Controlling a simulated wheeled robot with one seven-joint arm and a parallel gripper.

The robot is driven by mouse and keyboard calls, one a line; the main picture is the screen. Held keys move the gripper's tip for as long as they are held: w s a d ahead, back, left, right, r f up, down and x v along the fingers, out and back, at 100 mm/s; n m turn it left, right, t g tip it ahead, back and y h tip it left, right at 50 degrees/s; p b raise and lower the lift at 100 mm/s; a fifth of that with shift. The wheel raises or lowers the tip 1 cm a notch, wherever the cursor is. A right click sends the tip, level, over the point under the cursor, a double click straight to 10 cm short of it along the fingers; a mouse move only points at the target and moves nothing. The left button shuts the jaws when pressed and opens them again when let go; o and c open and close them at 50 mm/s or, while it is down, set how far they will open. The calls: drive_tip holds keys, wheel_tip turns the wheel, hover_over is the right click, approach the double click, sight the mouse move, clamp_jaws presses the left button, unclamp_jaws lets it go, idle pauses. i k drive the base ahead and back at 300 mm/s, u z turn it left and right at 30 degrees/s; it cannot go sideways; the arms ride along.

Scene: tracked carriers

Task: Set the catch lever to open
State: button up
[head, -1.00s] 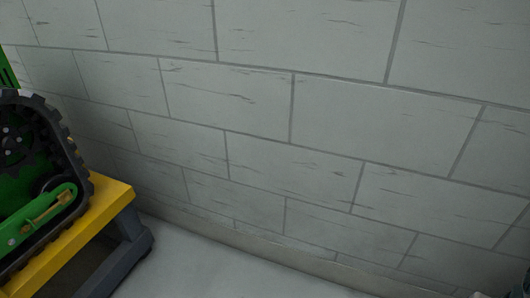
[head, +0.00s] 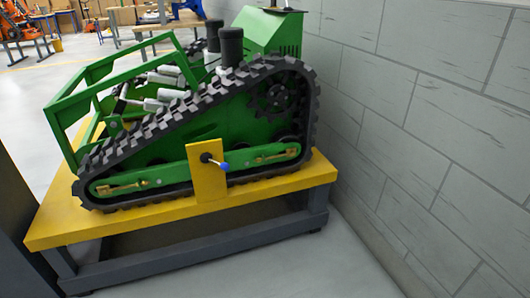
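A green tracked carrier stands on a yellow-topped bench, its black track (head: 150,135) facing me. A yellow plate (head: 206,178) is upright at the middle of the track's lower side. On it sits a small lever (head: 214,161) with a dark pivot and a blue knob (head: 224,167). The lever points right and slightly down. I cannot tell for certain that this is the catch lever, and no open or shut marking is legible. My gripper is not in view.
The yellow bench top (head: 60,228) has dark grey legs (head: 318,205). A grey block wall (head: 420,110) runs close along the right. Bare floor (head: 365,270) shows in front at the right. Blue-legged tables (head: 32,50) stand far back left.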

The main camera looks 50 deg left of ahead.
sight(225, 167)
drive_tip(key=u, duration=2.3)
drive_tip(key=i, duration=0.75)
drive_tip(key=z, duration=0.35)
